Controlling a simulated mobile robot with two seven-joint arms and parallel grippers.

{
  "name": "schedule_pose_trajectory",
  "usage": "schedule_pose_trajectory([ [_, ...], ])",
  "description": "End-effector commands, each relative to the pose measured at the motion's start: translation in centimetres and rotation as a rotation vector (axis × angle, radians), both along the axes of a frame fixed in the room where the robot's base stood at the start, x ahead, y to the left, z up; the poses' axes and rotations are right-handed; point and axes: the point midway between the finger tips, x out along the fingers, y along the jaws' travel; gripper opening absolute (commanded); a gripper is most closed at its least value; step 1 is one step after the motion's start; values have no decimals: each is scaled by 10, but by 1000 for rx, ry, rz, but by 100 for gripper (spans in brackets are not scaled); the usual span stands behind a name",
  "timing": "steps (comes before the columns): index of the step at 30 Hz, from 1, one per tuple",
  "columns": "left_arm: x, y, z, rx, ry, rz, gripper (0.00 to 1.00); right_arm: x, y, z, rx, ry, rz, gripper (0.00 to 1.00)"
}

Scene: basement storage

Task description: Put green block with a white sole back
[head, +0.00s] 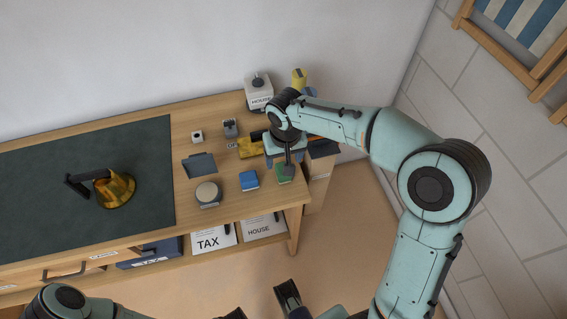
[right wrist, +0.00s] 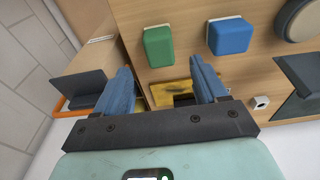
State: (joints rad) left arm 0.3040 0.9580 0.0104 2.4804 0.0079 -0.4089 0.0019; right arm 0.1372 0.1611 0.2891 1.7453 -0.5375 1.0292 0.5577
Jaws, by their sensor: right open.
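The green block (head: 284,175) stands near the right front corner of the desk. In the right wrist view the green block (right wrist: 158,47) shows a thin white sole along its far edge. My right gripper (head: 280,164) is over the desk's right end, close behind the green block. In its wrist view the two blue fingers (right wrist: 160,68) are spread, with nothing held between them. The green block lies beyond the fingertips, apart from them.
A blue block (head: 249,180) stands beside the green one, with a round grey-topped thing (head: 208,194) further left. A yellow thing (head: 250,147) lies behind. A dark mat (head: 60,170) covers the desk's left.

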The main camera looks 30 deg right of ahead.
Motion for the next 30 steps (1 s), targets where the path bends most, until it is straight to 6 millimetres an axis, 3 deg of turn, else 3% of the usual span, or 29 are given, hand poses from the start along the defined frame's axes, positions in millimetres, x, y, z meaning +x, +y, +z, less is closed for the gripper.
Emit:
schedule_pose_trajectory([
  [3, -1, 0, 4, -1, 6, -1, 43, -2, 1, 26, 1, -4, -1, 72],
  [9, -3, 0, 7, -2, 12, -2, 43, -6, 1, 49, 0, -1, -1, 72],
  [30, -3, 0, 7, -2, 13, -2, 43, -6, 2, 53, 0, 1, 0, 72],
])
